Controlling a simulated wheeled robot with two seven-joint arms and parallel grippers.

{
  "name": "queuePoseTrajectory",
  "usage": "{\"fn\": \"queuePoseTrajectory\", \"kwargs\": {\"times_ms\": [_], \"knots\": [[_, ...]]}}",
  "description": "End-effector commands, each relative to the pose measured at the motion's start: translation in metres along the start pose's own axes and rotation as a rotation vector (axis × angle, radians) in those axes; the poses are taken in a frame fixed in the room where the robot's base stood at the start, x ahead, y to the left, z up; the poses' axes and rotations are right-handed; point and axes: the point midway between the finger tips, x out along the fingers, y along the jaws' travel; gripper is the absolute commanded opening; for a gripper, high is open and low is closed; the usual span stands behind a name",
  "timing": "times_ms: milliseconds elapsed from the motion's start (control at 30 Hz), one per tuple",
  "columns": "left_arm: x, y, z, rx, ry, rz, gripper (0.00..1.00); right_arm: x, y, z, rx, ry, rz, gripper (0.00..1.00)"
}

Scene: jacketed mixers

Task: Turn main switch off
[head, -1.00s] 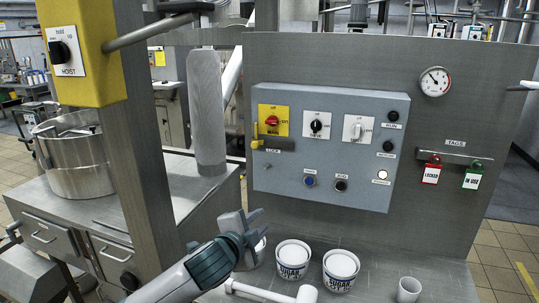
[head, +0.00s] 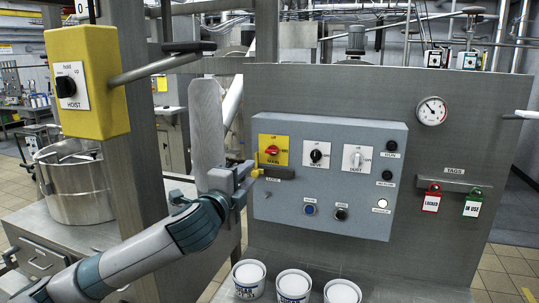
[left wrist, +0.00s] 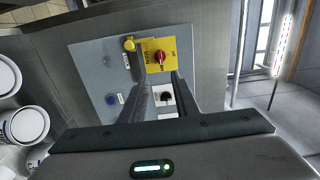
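The main switch (head: 272,150) is a red knob on a yellow plate at the upper left of the grey-blue control panel (head: 340,222). Its label has "off" at the top; the knob's exact angle is too small to tell. A yellow lock piece (head: 256,173) sits just below it. My left gripper (head: 250,179) is open and empty, below and left of the knob, apart from it as far as I see. In the left wrist view the red knob (left wrist: 160,57) shows beyond the spread fingers (left wrist: 160,88). My right gripper is not in view.
The drive switch (head: 316,156) and another selector (head: 356,159) stand right of the main switch. Blue (head: 310,210) and black (head: 341,214) buttons are below. A yellow hoist box (head: 88,85) on a post is at left. White sugar tubs (head: 293,286) stand under the panel.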

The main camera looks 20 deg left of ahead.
Motion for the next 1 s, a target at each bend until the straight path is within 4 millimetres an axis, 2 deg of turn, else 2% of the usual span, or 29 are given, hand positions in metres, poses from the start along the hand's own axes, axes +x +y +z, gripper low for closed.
{"fn": "queuePoseTrajectory", "kwargs": {"times_ms": [167,367,1000], "knots": [[0.008,-0.001,0.000,-0.001,-0.001,0.001,0.28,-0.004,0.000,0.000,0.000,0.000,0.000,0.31],[0.029,-0.003,0.000,-0.001,-0.001,0.002,0.28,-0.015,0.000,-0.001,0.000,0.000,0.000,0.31],[0.128,-0.003,0.000,-0.001,-0.001,0.002,0.28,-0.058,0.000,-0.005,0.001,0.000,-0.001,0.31]]}}
